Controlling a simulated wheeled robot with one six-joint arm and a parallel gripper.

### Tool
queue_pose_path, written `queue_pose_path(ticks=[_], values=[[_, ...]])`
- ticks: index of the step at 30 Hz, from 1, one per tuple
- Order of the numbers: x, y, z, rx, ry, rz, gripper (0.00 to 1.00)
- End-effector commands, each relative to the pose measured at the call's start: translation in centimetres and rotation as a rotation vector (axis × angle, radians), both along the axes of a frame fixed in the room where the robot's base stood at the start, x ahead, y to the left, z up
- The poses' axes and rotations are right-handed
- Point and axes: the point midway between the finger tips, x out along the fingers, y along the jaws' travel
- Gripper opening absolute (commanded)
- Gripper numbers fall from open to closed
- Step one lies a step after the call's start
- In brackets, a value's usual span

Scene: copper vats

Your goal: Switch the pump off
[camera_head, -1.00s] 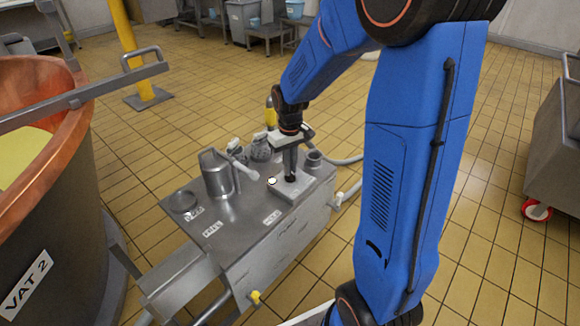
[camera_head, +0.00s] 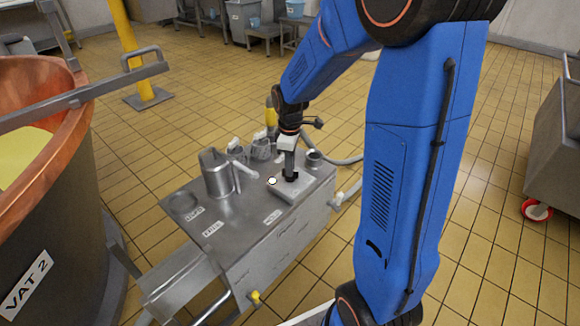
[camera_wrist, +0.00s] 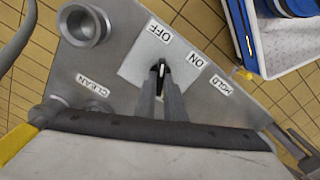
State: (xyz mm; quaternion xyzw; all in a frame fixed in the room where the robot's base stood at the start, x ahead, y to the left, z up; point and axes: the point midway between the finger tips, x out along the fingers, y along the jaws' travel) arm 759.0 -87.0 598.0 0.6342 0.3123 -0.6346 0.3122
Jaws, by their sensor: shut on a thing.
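The pump switch is a small black handle (camera_wrist: 161,68) on a light square plate (camera_wrist: 135,67). The plate bears an OFF label (camera_wrist: 158,32) and an ON label (camera_wrist: 198,59). My gripper (camera_wrist: 162,80) is shut on the handle, whose white-marked tip shows just beyond the fingers, pointing up in the wrist view, nearer OFF than ON. In the head view my gripper (camera_head: 290,176) reaches straight down to the plate (camera_head: 305,187) on the metal bench (camera_head: 245,225). The fingers hide most of the handle there.
A steel jug (camera_head: 216,172) stands on the bench left of my gripper. Other labels read HOLD (camera_wrist: 221,84) and CLEAN (camera_wrist: 95,85).

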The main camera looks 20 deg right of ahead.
Motion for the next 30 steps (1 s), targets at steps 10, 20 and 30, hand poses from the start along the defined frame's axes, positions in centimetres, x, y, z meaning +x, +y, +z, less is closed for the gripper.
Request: queue_pose_path(ticks=[10, 20, 30], values=[[0.03, -0.02, 0.05, 0.000, -0.001, 0.061, 0.00], [0.05, -0.02, 0.05, -0.001, -0.001, 0.062, 0.00], [0.02, -0.01, 0.02, -0.001, -0.001, 0.061, 0.28]])
